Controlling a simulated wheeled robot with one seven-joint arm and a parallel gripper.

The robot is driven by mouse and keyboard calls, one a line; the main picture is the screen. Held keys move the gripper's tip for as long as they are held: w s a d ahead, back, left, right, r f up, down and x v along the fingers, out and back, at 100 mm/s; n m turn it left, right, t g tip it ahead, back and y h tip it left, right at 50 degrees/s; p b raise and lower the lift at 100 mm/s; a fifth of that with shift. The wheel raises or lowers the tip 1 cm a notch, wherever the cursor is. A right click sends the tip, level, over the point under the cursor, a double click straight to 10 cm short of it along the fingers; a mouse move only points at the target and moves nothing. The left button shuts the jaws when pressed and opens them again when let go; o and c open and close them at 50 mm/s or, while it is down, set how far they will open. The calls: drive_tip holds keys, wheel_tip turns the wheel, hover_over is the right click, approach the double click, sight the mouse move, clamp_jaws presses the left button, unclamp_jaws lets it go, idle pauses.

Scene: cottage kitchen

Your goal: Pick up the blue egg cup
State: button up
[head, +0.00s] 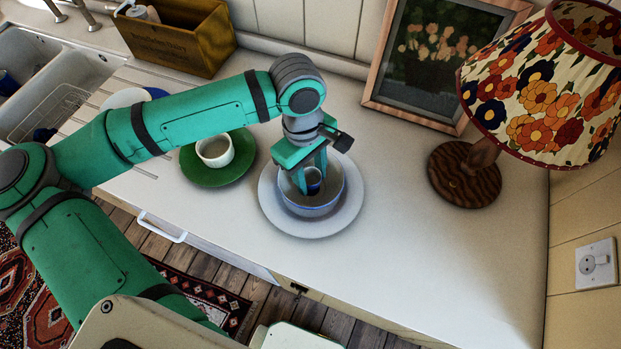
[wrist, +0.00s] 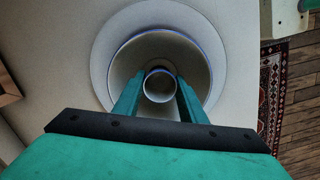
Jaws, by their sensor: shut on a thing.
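The blue egg cup (head: 313,178) is inside a white bowl with a blue rim (head: 338,195), which stands on a white plate (head: 350,208) on the counter. My gripper (head: 308,183) reaches down into the bowl and is shut on the egg cup. In the wrist view the egg cup (wrist: 159,86) sits upright between my two green fingertips (wrist: 160,88), its round opening facing the camera. The bowl (wrist: 196,60) surrounds it there. I cannot tell whether the cup's base touches the bowl.
A green plate with a white cup (head: 215,148) stands left of the bowl. A floral lamp (head: 465,175) and a framed picture (head: 430,50) stand to the right and behind. A wooden box (head: 180,38) and sink (head: 45,85) lie left. The counter's front right is clear.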

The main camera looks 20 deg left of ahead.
drive_tip(key=shift+r, duration=0.2)
drive_tip(key=shift+r, duration=0.65)
drive_tip(key=s+a+r, duration=1)
drive_tip(key=r, duration=0.1)
drive_tip(key=shift+r, duration=0.2)
